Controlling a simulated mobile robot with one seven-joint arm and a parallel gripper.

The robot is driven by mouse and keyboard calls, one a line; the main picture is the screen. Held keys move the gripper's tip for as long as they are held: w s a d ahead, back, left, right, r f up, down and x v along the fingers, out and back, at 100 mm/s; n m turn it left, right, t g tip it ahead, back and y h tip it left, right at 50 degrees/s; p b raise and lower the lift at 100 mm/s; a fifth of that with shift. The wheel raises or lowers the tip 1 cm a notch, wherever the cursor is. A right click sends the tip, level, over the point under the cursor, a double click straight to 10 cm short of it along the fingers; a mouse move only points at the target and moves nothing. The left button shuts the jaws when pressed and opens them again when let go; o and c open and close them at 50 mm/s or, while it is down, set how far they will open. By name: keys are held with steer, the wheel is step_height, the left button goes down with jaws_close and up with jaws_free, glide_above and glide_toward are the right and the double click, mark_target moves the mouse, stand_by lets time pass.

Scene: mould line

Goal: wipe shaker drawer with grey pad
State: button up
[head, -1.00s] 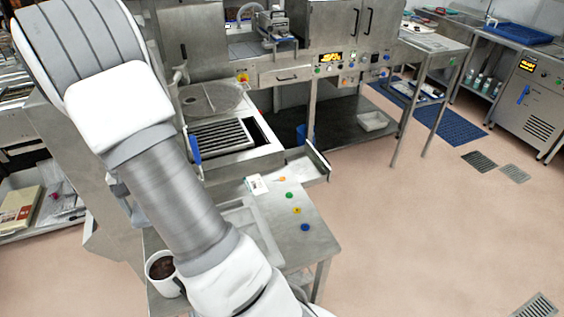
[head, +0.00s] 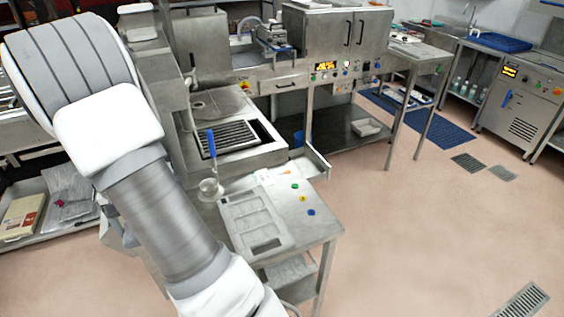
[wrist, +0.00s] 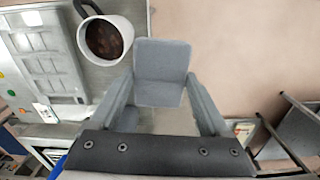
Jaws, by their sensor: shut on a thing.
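My gripper (wrist: 158,100) shows in the wrist view with its two fingers shut on a flat grey pad (wrist: 162,60). The pad is held in front of the fingers, beside a mug of brown stuff. In the head view my arm hides the gripper and the pad. An open drawer (head: 316,164) juts out at the right of the steel machine with the grate, behind the small table. I cannot tell for sure that it is the shaker drawer. A closed drawer (head: 290,84) with a handle is farther back.
The white mug (wrist: 108,38) stands on the steel table (head: 325,226). A mould tray (head: 256,222) and coloured buttons (head: 303,198) are also on it. A blue-handled tool (head: 211,143) stands near the grate (head: 225,138). The floor (head: 420,220) at the right is clear.

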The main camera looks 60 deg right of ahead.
steer(key=s+a+f+n+b, duration=0.1)
steer(key=s+a+f+n, duration=0.1)
steer(key=f, duration=0.5)
steer(key=s+a+f+n+b, duration=0.1)
steer(key=s+a+f+n, duration=0.2)
steer(key=f, duration=0.4)
steer(key=s+a+f+n, duration=0.2)
steer(key=s+a+f, duration=0.2)
steer(key=f, duration=0.3)
steer(key=shift+a+f+n+b, duration=0.25)
steer(key=shift+n+b, duration=0.15)
